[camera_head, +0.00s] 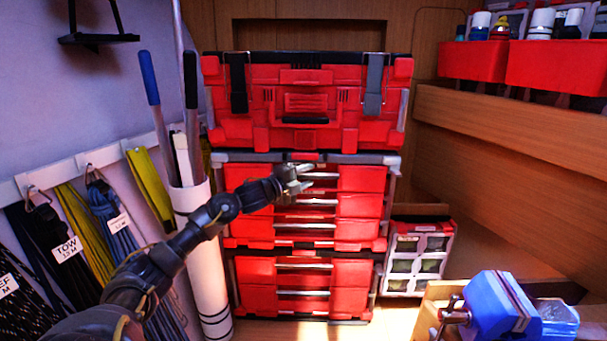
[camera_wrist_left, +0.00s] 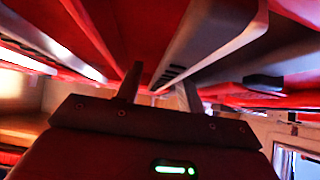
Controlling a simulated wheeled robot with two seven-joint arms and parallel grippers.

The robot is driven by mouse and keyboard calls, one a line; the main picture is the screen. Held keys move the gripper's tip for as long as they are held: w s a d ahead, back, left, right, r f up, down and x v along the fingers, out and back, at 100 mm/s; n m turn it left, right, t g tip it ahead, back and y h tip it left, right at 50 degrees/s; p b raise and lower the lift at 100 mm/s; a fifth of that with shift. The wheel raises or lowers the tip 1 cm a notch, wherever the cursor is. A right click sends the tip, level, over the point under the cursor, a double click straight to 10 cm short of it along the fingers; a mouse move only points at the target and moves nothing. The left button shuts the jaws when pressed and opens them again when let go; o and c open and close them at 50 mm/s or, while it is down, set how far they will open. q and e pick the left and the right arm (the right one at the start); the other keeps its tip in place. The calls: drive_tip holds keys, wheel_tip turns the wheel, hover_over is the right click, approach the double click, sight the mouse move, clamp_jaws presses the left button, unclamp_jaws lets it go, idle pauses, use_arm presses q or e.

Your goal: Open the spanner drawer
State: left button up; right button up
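A red tool chest (camera_head: 361,178) stands upright against the back wall, with a stack of drawers crossed by silver bar handles. The top handle (camera_head: 320,175) is beside my left gripper; I cannot tell which drawer is the spanner drawer, as no label is readable. My left gripper (camera_head: 303,178) is in front of the upper drawers at the top handle's left end. In the left wrist view, the fingers of my left gripper (camera_wrist_left: 160,85) stand apart, with grey bars (camera_wrist_left: 205,40) close ahead of them. Whether they touch a bar is unclear. My right gripper is not in view.
A red toolbox (camera_head: 305,100) sits on top of the chest. A white tube (camera_head: 203,260) holding poles and hanging coiled lines (camera_head: 115,225) are at the left. A small organiser case (camera_head: 418,257) and a blue vise (camera_head: 500,305) are at the right.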

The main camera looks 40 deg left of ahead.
use_arm(q)
drive_tip(key=shift+w, duration=0.25)
clamp_jaws()
drive_tip(key=shift+d, duration=0.2)
